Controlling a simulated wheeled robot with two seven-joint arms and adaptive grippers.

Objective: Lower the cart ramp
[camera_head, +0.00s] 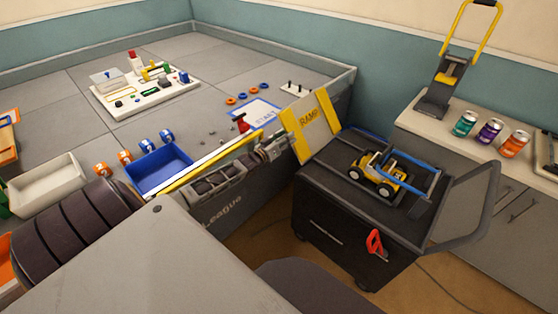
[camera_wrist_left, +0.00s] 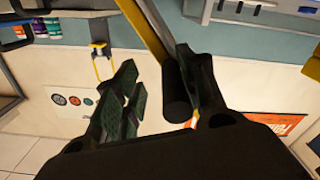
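The ramp (camera_head: 318,128), a board with yellow side strips and the word RAMP, stands raised and tilted at the left edge of the dark cart (camera_head: 313,183). A yellow and black toy vehicle (camera_head: 383,178) is on the cart top. My left gripper (camera_head: 274,147) is just left of the ramp, above the field wall; contact cannot be told. In the left wrist view its two dark fingers (camera_wrist_left: 160,102) are apart. A dark cylinder and a yellow bar (camera_wrist_left: 146,30) show between or behind them; whether the bar is the ramp's edge cannot be told. My right gripper is not seen.
A red handle (camera_head: 375,242) is on the cart's front. The walled field table (camera_head: 215,70) fills the left, with a blue bin (camera_head: 160,170) near its edge. Several cans and a yellow-handled stand (camera_head: 445,88) are on the counter (camera_head: 420,123) at right.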

